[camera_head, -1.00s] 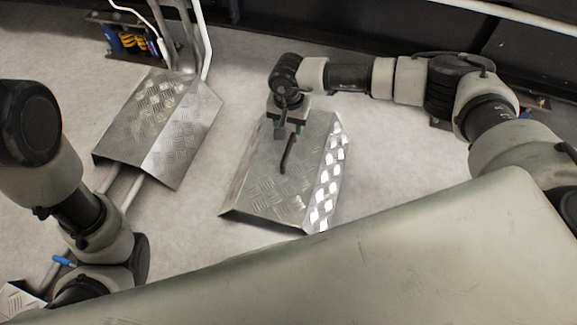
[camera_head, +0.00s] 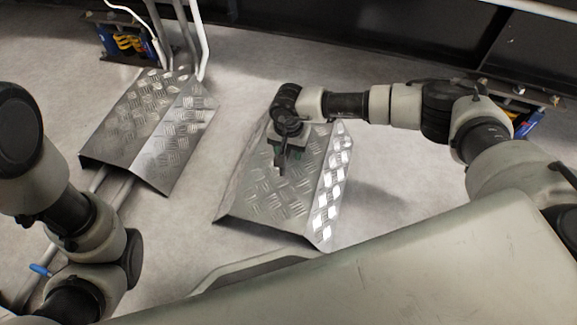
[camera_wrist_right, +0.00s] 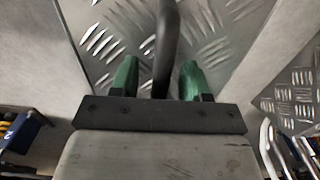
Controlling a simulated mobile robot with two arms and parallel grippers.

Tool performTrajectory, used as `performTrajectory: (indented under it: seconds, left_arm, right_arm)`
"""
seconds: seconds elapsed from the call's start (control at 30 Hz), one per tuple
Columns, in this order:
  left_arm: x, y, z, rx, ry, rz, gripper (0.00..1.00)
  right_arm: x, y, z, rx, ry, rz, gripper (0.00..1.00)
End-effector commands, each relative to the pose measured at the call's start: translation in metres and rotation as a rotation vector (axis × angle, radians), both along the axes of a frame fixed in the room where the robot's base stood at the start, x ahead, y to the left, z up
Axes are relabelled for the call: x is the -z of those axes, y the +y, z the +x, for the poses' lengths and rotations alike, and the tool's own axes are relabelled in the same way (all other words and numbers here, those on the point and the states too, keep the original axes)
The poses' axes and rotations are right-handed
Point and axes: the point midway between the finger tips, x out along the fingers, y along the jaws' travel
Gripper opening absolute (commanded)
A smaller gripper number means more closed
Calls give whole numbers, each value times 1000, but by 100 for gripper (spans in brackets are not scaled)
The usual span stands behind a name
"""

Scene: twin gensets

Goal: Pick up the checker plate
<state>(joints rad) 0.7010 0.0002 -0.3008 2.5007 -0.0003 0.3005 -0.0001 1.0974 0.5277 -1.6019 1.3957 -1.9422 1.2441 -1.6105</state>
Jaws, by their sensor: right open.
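The checker plate (camera_head: 262,190) is a bent metal sheet with a raised tread pattern, lying on the floor in the middle of the head view. A dark bar handle (camera_wrist_right: 166,45) stands up from it. My right gripper (camera_head: 281,160) is over the plate at the handle. In the right wrist view its green fingers (camera_wrist_right: 158,80) are open, one on each side of the handle, with small gaps visible. The handle's far end is out of the wrist view. My left arm is at the left of the head view, but its gripper does not show.
A second tread-patterned plate (camera_head: 150,125) lies to the left, over pipes (camera_head: 110,190). More pipes (camera_head: 197,40) rise behind it. A blue unit with yellow coils (camera_head: 124,45) stands at the back left. Pale floor is free between the two plates.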

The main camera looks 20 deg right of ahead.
Motion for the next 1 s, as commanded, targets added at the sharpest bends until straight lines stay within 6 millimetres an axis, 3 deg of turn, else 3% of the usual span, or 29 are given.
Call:
performTrajectory:
  seconds: [0.13,0.43,1.0]
  left_arm:
    - [-1,0,0,0,0,0,40]
    - [-1,0,0,0,1,0,40]
    - [-1,0,1,0,2,0,40]
  right_arm:
    - [-2,0,0,0,-1,1,43]
    - [-2,0,0,0,-1,1,0]
    - [-1,0,0,0,-1,1,0]
